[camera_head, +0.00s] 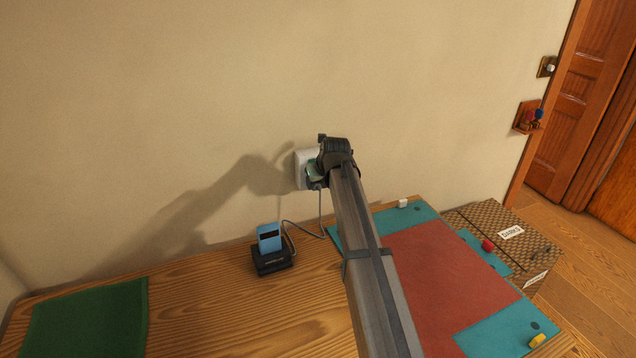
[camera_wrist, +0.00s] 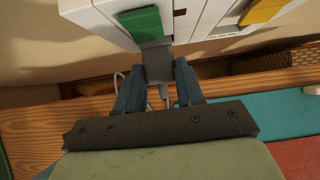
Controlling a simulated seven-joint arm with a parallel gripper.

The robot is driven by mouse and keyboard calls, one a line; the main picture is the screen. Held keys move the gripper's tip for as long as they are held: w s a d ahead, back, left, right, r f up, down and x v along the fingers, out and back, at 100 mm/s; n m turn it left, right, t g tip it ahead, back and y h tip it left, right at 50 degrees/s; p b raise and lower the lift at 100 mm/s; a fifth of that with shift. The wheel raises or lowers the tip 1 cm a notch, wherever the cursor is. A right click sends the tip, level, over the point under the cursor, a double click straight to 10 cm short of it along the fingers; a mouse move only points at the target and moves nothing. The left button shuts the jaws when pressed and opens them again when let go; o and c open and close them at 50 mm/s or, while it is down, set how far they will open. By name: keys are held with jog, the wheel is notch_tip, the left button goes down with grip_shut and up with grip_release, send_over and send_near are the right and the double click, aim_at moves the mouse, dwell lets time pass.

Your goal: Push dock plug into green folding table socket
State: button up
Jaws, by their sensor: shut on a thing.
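My gripper (camera_wrist: 158,85) is shut on a grey dock plug (camera_wrist: 155,58), held between its two blue fingers. The plug's front end meets the underside of a white socket block (camera_wrist: 98,16), just by its green tab (camera_wrist: 141,22). I cannot tell how far the plug sits in the socket. In the head view my gripper (camera_head: 317,174) is at the white wall socket unit (camera_head: 301,166) and hides much of it. The black dock (camera_head: 272,264) stands on the wooden table, with a grey cable (camera_head: 305,228) running from it up towards the plug.
A second white block with a yellow tab (camera_wrist: 262,10) is to the right of the green one. A blue device (camera_head: 269,238) stands in the dock. A green cloth (camera_head: 88,318) lies at the left, a red and teal mat (camera_head: 430,265) at the right. A patterned box (camera_head: 490,217) is beyond.

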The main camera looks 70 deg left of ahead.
jog(key=shift+a, duration=0.25)
jog(key=o, duration=1.2)
jog(key=shift+o, duration=0.2)
jog(key=shift+d, duration=0.1)
jog(key=v, duration=1.3)
jog(key=shift+d+r, duration=0.25)
jog(key=shift+r, duration=0.05)
